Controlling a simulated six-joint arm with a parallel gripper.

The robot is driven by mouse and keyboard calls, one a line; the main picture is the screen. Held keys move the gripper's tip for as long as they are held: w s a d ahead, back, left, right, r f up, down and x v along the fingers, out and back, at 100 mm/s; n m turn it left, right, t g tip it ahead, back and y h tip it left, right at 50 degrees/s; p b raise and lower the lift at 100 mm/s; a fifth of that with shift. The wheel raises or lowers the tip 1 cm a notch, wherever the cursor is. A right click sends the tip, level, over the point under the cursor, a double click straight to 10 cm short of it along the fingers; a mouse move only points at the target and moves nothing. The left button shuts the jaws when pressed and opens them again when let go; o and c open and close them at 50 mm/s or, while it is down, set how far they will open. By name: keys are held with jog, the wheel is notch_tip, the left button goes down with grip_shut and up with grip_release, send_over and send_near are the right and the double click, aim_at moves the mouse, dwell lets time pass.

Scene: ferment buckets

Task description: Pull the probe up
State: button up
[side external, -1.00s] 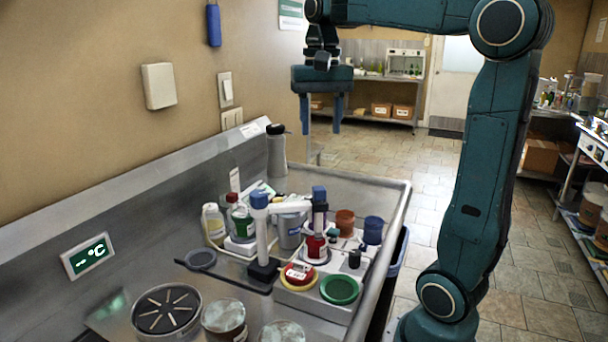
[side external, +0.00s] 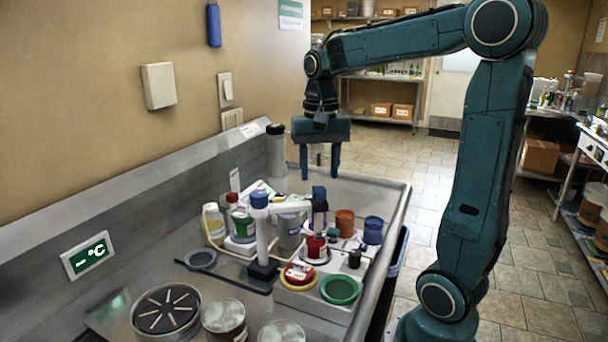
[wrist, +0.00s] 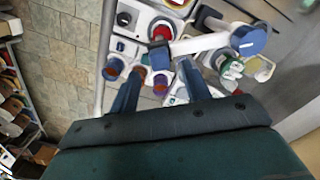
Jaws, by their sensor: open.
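The probe (side external: 319,200) has a blue cap and a dark body. It hangs upright at the end of a white stand arm (side external: 290,207), above or in a small red-topped vessel (side external: 315,246); its lower end is hard to make out. The stand has a blue knob (side external: 259,200) and a dark foot. My gripper (side external: 319,176) points down, open and empty, just above the probe cap, apart from it. In the wrist view the stand arm (wrist: 200,43) ends at the dark blue cap (wrist: 159,56), ahead of and between my fingers.
Bottles and a grey cup crowd left of the probe. A brown jar (side external: 345,221), a blue jar (side external: 373,230) and a green dish (side external: 339,289) stand right and in front.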

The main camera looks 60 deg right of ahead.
aim_at(319, 188)
jog(key=shift+f, duration=2.1)
jog(key=shift+c, duration=0.5)
